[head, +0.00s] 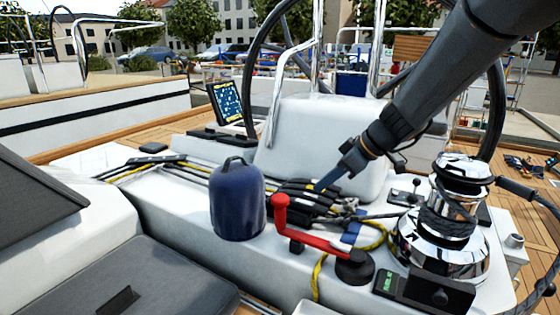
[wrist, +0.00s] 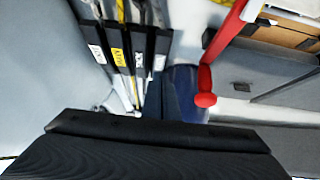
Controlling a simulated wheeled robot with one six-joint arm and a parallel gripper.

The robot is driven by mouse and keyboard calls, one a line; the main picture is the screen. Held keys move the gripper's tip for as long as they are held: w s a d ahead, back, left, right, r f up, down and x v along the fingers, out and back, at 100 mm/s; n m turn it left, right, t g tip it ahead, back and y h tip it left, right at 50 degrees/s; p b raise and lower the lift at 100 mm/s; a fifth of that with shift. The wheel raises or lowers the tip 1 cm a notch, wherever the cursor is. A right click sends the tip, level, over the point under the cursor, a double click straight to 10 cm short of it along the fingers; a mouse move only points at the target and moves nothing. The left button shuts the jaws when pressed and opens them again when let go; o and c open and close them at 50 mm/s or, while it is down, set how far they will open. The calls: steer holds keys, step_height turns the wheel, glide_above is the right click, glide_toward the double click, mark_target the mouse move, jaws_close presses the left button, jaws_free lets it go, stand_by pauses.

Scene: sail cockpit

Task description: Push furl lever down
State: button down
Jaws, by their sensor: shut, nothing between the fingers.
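The bank of black clutch levers (head: 305,198) sits on the white cockpit moulding, with lines running through it. In the wrist view several black levers lie side by side, each with a small label: a white one (wrist: 97,50), a yellow one (wrist: 118,55) and white ones to the right (wrist: 140,62). The lettering is too small to tell surely which lever is furl. My gripper (head: 321,186) is shut and empty, pointing down close over the levers. I cannot tell whether it touches one. My gripper hides part of the bank in the head view.
A red winch handle (head: 308,240) stands just in front of the levers, and a dark blue bag (head: 238,205) to their left. A chrome winch (head: 450,210) is on the right. A steering wheel (head: 262,75) and white pedestal (head: 310,135) are behind.

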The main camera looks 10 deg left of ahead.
mark_target(324, 208)
steer(key=shift+s+d+f+b, duration=0.1)
steer(key=shift+d+f+b, duration=0.2)
steer(key=shift+f+b, duration=0.55)
steer(key=shift+s+d+f+b, duration=0.1)
steer(key=shift+d+f+b, duration=0.2)
steer(key=shift+b, duration=0.9)
steer(key=shift+d+f+b, duration=0.25)
steer(key=shift+f+b, duration=0.35)
steer(key=shift+b, duration=0.45)
steer(key=f+b, duration=0.2)
steer(key=b, duration=0.1)
steer(key=shift+s+d, duration=0.15)
steer(key=shift+d, duration=0.25)
steer(key=shift+s+d+f+b, duration=0.15)
steer(key=shift+f+b, duration=0.25)
steer(key=shift+b, duration=0.1)
steer(key=shift+s+d+f+b, duration=0.1)
steer(key=shift+f+b, duration=0.25)
steer(key=shift+b, duration=0.15)
steer(key=shift+f, duration=0.1)
steer(key=shift+d, duration=0.15)
step_height(324, 208, up, 12)
steer(key=p, duration=0.1)
steer(key=shift+w+a+p, duration=0.25)
steer(key=shift+a+p, duration=0.05)
steer(key=shift+a, duration=0.15)
steer(key=shift+f, duration=0.1)
